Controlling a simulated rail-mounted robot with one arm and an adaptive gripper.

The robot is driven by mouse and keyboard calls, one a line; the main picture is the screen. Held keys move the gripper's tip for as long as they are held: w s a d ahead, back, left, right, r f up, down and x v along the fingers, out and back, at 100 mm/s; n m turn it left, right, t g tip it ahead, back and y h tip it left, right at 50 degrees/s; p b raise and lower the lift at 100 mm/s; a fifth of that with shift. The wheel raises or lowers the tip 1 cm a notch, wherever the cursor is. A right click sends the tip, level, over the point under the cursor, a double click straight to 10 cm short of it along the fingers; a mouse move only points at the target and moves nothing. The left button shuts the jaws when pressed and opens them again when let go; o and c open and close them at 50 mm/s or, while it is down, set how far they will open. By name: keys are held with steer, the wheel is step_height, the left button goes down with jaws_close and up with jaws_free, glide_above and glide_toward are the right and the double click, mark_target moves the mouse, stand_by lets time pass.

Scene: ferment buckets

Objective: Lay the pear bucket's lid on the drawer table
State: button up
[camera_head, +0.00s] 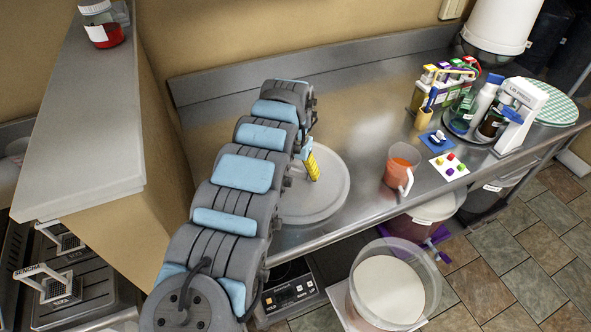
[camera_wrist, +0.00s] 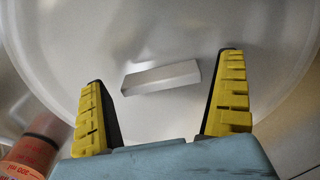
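A large round pale lid (camera_head: 328,205) lies flat on the steel table (camera_head: 365,120), near its front edge. In the wrist view the lid (camera_wrist: 190,120) fills most of the picture, with a straight bar handle (camera_wrist: 160,79) standing on it. My gripper (camera_head: 311,165) is over the lid, partly hidden by my arm. In the wrist view my gripper (camera_wrist: 165,105) is open. Its yellow fingers are spread wide with nothing between them, and the handle shows just beyond, apart from both. An open clear bucket (camera_head: 390,288) with pale contents stands below the table front; no pear label is readable.
A jug of orange liquid (camera_head: 402,166) stands right of the lid, also at lower left in the wrist view (camera_wrist: 38,148). A card with colored pieces (camera_head: 448,166), bottles on a round tray (camera_head: 466,130) and a lid press (camera_head: 522,115) are further right. The table's back middle is clear.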

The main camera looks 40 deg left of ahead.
mark_target(296, 170)
steer(key=shift+r, duration=0.25)
step_height(296, 170, up, 12)
steer(key=b, duration=0.2)
stand_by(0.5)
steer(key=shift+f, duration=0.1)
stand_by(0.3)
